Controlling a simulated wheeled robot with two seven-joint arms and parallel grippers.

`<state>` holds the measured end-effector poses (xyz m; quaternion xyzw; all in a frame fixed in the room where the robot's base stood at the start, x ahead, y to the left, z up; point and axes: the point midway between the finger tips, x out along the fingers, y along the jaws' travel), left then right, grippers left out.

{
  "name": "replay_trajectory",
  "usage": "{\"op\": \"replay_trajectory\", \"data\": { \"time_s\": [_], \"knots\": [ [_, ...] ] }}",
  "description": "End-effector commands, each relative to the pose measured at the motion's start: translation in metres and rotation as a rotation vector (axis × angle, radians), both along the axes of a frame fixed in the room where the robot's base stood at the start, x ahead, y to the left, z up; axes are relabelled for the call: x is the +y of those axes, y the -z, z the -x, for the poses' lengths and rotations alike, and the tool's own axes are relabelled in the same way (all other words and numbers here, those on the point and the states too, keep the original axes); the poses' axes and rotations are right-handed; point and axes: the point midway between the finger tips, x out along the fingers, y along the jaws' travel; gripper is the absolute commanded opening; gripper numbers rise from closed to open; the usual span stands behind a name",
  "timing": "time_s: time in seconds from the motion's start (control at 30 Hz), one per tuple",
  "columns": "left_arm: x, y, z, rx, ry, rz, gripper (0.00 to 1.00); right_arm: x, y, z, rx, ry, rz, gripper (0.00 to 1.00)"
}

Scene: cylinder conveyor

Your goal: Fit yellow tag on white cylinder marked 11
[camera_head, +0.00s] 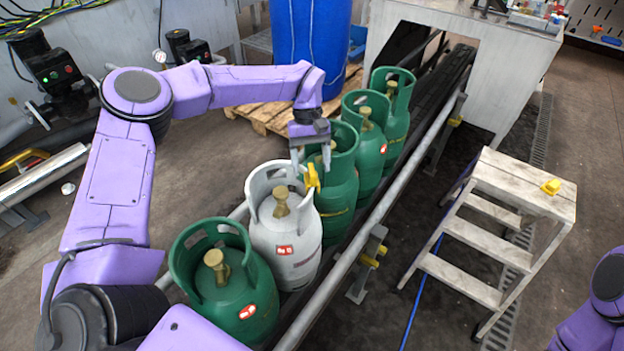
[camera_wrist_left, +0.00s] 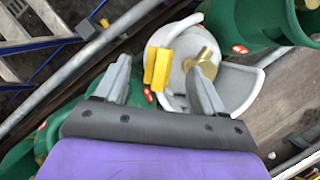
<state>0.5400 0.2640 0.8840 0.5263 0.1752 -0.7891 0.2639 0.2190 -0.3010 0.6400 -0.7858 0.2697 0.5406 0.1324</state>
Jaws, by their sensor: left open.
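A white cylinder (camera_head: 297,255) stands in a row of green ones, with a brass valve and a red-and-white label. I cannot read a number on it. A yellow tag (camera_head: 312,178) sits at the right rim of its collar; in the left wrist view the tag (camera_wrist_left: 158,70) lies against the collar of the white cylinder (camera_wrist_left: 232,88). My left gripper (camera_head: 311,160) is open just above the tag. In the left wrist view its fingers (camera_wrist_left: 160,85) are spread with the tag showing between and beyond them. How firmly the tag is seated cannot be told. My right gripper is out of view.
Green cylinders stand before (camera_head: 240,298) and behind (camera_head: 340,180) the white one on the conveyor, beside a grey rail (camera_head: 385,205). A step stool (camera_head: 520,175) at right bears another yellow piece (camera_head: 550,186). A blue barrel (camera_head: 310,40) stands on a pallet behind.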

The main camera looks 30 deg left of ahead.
Motion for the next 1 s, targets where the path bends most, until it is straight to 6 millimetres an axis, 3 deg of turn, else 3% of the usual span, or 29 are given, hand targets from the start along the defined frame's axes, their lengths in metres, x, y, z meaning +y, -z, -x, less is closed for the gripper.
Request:
{"op": "replay_trajectory", "data": {
  "time_s": [0.13,0.3,0.87,1.0],
  "knots": [
    [0.007,-0.03,-0.011,-0.001,-0.001,-0.002,0.7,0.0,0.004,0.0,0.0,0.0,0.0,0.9],
    [0.012,-0.048,-0.016,-0.001,0.0,-0.001,0.7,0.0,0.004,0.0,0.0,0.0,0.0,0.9],
    [0.012,-0.049,-0.016,0.0,0.0,0.0,0.7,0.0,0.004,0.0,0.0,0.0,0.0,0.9],
    [0.008,-0.056,-0.026,-0.065,0.033,-0.005,0.7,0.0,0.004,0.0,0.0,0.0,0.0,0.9]
  ]
}}
